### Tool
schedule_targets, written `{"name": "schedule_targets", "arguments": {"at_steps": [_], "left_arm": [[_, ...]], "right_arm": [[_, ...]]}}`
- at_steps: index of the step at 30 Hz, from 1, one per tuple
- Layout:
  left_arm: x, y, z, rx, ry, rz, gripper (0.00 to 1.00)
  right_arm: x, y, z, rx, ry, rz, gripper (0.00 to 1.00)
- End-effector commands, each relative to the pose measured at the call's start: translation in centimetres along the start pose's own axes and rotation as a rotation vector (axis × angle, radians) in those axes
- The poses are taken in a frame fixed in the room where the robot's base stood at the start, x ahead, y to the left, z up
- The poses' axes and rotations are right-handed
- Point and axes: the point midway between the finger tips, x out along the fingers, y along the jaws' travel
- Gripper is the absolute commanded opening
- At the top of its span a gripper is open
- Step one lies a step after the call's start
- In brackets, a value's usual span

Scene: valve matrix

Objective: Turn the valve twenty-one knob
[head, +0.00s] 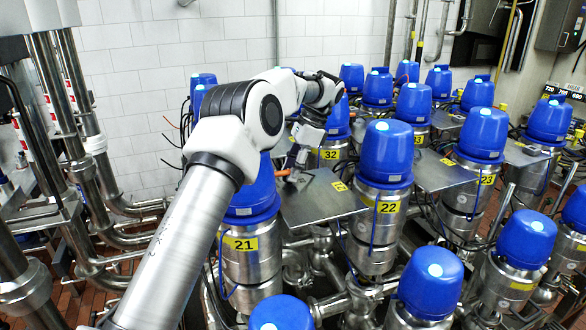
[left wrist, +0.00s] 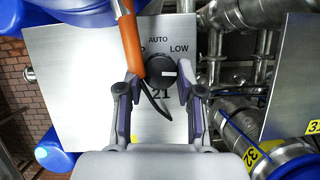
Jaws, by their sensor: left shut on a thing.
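The valve twenty-one knob (left wrist: 160,72) is a round black dial with a white pointer mark. It sits on a flat metal plate (left wrist: 70,75) printed AUTO, LOW and 21. In the left wrist view, its white mark points right, toward LOW. My left gripper (left wrist: 161,78) has a finger on each side of the knob and is shut on it. In the head view, my left gripper (head: 296,158) reaches down at the back of the plate (head: 318,203), beside valve 21 (head: 252,252); the knob cannot be made out there. My right gripper is not in view.
An orange handle (left wrist: 130,40) with a black cord hangs close beside the left finger and the knob. Blue-capped valves, among them 22 (head: 386,155), crowd around the plate. Steel pipes (head: 85,150) stand at the left, with a white tiled wall behind.

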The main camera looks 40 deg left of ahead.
Motion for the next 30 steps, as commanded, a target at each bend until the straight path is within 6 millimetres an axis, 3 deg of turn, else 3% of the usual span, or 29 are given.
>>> {"name": "schedule_targets", "arguments": {"at_steps": [12, 29, 30], "left_arm": [[0.35, -0.03, -0.03, -0.210, -0.006, 0.095, 0.02], [0.33, -0.02, -0.03, -0.245, -0.006, 0.109, 0.02], [0.33, -0.02, -0.03, -0.245, -0.006, 0.109, 0.43]], "right_arm": [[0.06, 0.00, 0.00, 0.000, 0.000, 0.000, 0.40], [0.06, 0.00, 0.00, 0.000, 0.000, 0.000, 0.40], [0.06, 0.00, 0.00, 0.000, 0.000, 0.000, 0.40]]}}
